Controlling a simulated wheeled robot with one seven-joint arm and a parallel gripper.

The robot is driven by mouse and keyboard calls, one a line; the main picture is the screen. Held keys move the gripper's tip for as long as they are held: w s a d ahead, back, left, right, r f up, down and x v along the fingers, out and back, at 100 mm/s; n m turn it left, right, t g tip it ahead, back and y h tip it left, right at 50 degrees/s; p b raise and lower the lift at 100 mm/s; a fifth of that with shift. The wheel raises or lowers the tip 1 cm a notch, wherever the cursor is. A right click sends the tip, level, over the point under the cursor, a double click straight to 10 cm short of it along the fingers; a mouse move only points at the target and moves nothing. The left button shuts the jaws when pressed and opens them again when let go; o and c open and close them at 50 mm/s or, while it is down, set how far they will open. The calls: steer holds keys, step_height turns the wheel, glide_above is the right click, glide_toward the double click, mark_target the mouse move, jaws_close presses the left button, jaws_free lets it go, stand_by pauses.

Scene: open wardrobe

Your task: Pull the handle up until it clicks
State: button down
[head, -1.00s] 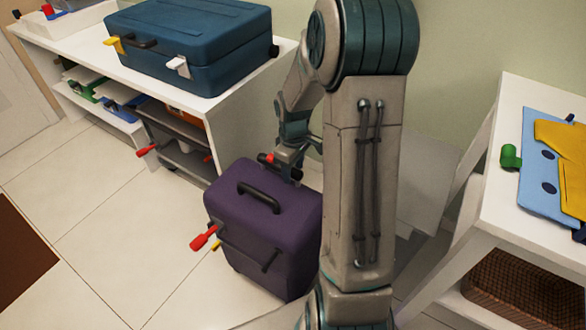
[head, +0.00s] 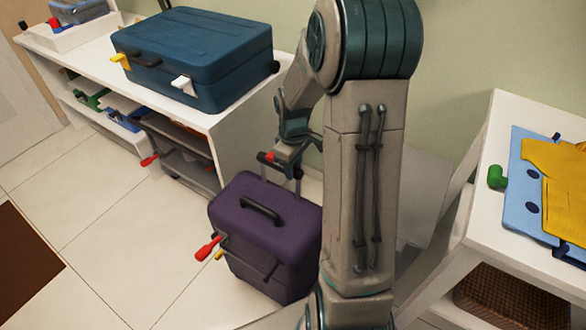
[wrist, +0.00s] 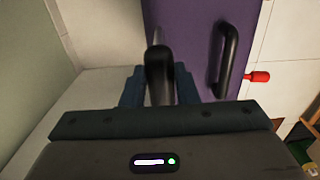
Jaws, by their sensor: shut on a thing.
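A purple suitcase (head: 265,225) stands upright on the floor in the head view. A black carry handle is on its top, and a red-tipped part and a black side handle are on its front. Its pull handle (head: 266,158), dark with a red end, stands on thin rods above the top at the back. My gripper (head: 287,160) is shut on the pull handle. In the wrist view the dark pull handle (wrist: 158,65) runs between my fingers, and the purple case (wrist: 200,40) lies below.
A white shelf unit (head: 240,125) with a blue suitcase (head: 195,60) on top stands behind left. A white table (head: 480,215) with a blue board and yellow cloth is at the right. Tiled floor (head: 110,235) is open at the left.

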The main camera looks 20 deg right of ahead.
step_height(320, 180, up, 24)
steer(key=p, duration=1.5)
steer(key=shift+p, duration=0.35)
steer(key=shift+w, duration=0.15)
steer(key=c, duration=1.1)
jaws_free()
steer(key=shift+r, duration=0.1)
step_height(320, 180, up, 14)
steer(key=shift+f, duration=0.2)
